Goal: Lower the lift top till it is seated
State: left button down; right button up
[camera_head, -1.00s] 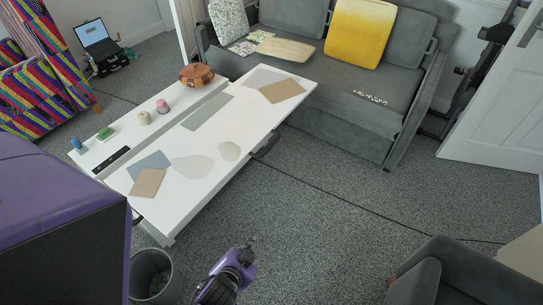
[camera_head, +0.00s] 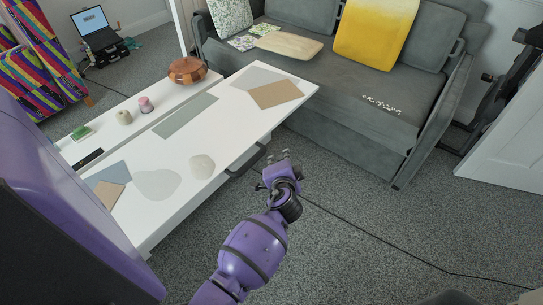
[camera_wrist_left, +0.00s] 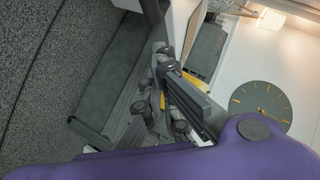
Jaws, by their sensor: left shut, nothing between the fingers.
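The white lift top (camera_head: 222,128) is the nearer panel of a long white table in the head view. Flat paper and felt pieces lie on it. A narrow stepped gap separates it from the rear strip (camera_head: 151,117); how high it is raised is hard to tell. A dark handle (camera_head: 248,160) shows under its near long edge. My left gripper (camera_head: 285,155) is shut and empty, just right of the handle and apart from the edge in the picture. Its dark fingers also show in the left wrist view (camera_wrist_left: 163,68). My right gripper is out of view.
A grey sofa (camera_head: 335,87) with a yellow cushion (camera_head: 375,32) is behind the table. The carpet right of my arm is open, crossed by a dark cable. A wall clock (camera_wrist_left: 260,106) shows in the wrist view.

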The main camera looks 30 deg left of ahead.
pick_arm(q)
jog(key=a+f, duration=0.1)
jog(key=w+a+f, duration=0.1)
jog(key=a, duration=0.1)
jog(key=w+a+f, duration=0.1)
jog(key=shift+a, duration=0.2)
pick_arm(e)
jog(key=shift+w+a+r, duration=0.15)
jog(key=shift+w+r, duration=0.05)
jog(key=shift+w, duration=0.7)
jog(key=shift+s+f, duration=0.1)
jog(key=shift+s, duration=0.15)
